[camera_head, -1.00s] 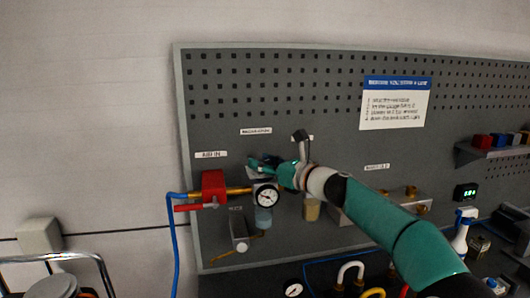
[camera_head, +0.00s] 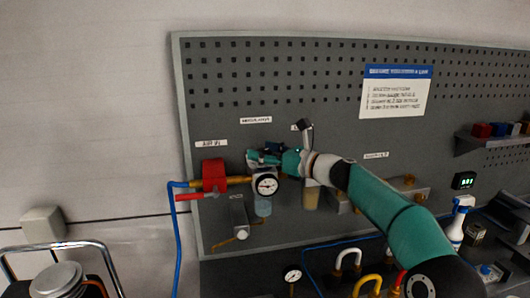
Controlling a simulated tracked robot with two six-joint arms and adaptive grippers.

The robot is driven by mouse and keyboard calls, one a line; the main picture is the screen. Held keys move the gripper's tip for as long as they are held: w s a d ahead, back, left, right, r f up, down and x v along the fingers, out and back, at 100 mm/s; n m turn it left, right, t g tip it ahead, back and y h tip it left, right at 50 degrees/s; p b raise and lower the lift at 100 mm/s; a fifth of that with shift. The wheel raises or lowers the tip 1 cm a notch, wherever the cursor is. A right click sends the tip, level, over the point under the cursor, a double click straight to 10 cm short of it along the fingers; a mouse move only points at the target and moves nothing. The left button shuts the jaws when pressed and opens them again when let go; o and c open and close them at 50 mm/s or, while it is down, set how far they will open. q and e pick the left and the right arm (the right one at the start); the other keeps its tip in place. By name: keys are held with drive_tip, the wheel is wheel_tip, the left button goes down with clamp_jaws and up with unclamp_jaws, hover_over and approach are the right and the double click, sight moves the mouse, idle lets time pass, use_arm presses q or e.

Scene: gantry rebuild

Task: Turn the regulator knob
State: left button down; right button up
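The regulator on the grey pegboard has a round white gauge (camera_head: 265,185) and a clear bowl (camera_head: 263,206) below it. Its knob is hidden behind my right gripper (camera_head: 255,158), which is at the top of the regulator, just above the gauge. The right arm comes in from the lower right. The fingers are small and partly dark here, and I cannot tell whether they are closed on the knob. My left gripper is not in view.
A red valve block (camera_head: 213,175) with a blue hose (camera_head: 177,240) sits left of the regulator. A small grey device (camera_head: 239,216) is mounted below. An instruction sheet (camera_head: 395,97) hangs upper right. A second gauge (camera_head: 292,276) and curved pipes are at the bottom.

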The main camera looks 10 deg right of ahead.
drive_tip(key=v, duration=1.2)
drive_tip(key=shift+f, duration=0.15)
idle(0.4)
